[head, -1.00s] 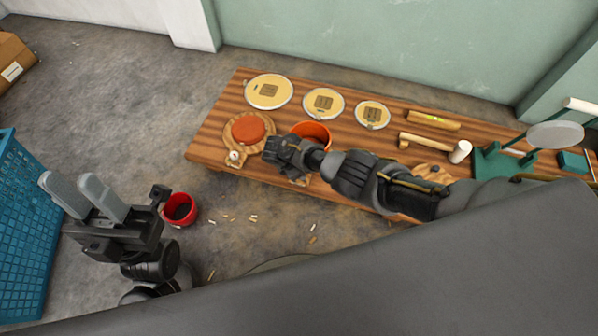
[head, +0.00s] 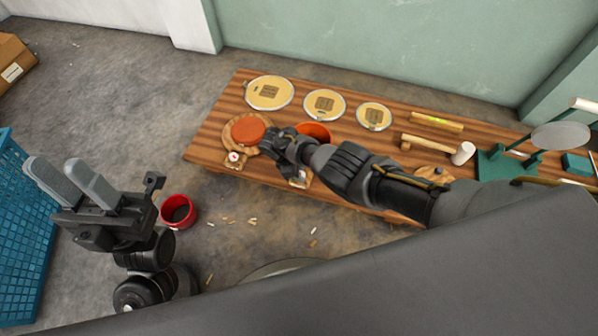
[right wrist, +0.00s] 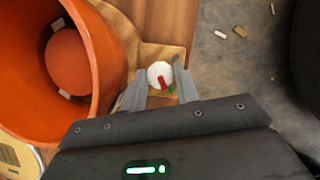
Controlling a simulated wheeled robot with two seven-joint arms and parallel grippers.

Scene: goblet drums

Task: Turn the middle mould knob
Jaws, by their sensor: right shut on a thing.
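The middle mould is a wooden base with an orange pot (head: 316,131) on it. In the right wrist view the open pot (right wrist: 98,20) fills the left side. Its knob (right wrist: 159,72) is round and white with a red mark, and a green mark shows beside it. My right gripper (right wrist: 160,88) is shut on the knob, one finger on each side. In the head view the right gripper (head: 290,160) is in front of the pot, its fingertips mostly hidden. My left gripper (head: 70,182) is open and empty, away from the table at lower left.
Left of the middle mould is a round board with an orange disc (head: 247,130) and its own knob (head: 234,157). Several round drumheads (head: 325,104) lie behind. A mallet (head: 440,147) lies right. A red bucket (head: 178,211) and blue crate (head: 28,235) stand on the floor.

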